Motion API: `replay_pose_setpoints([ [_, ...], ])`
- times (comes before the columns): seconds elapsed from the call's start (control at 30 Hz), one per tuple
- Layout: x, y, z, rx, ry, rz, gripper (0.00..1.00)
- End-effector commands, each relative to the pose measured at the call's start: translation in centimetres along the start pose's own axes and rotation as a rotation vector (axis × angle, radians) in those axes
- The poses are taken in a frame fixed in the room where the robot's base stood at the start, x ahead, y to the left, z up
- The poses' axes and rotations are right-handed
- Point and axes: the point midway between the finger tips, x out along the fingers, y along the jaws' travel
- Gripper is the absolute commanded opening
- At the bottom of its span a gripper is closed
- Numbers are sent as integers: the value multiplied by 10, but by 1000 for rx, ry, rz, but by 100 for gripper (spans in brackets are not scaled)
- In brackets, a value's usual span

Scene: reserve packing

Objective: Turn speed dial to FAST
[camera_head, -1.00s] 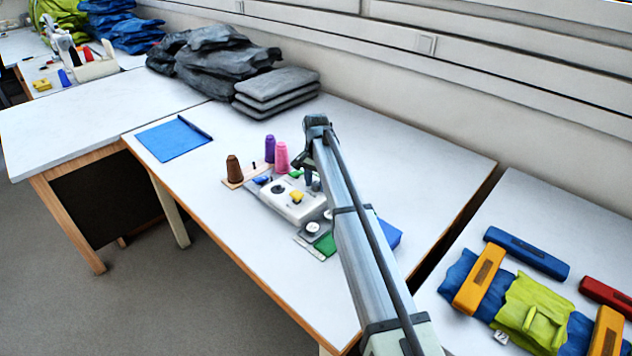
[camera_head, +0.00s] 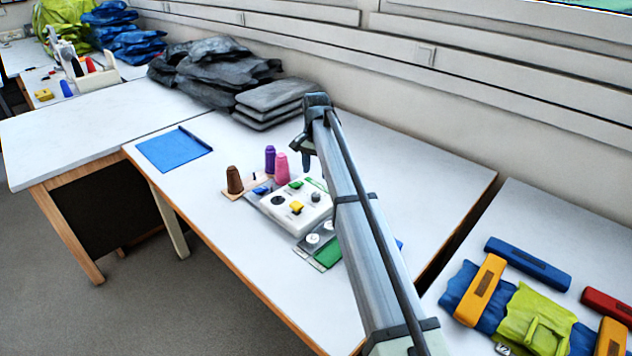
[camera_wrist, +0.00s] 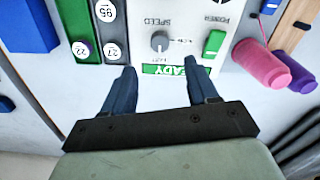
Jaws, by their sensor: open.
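The speed dial (camera_wrist: 160,41) is a small grey round knob on a white control panel (camera_wrist: 188,20), beside the printed word SPEED in the wrist view. Small lettering sits around it, too small to read surely, so I cannot tell its setting. A green READY label (camera_wrist: 176,69) lies between the dial and my gripper (camera_wrist: 160,86). My gripper is open and empty, its two dark fingers apart and clear of the dial. In the head view my gripper (camera_head: 306,165) hangs above the back edge of the white control box (camera_head: 303,222).
A green switch (camera_wrist: 214,43) sits close right of the dial. A yellow knob (camera_head: 296,207) is on the box front.

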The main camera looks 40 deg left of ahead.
Motion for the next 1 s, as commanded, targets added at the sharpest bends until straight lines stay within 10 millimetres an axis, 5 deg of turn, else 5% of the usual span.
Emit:
replay_pose_setpoints([
  [0.3,-37,0,0,0,0,0,58],
  [1.0,-42,0,0,0,0,0,58],
])
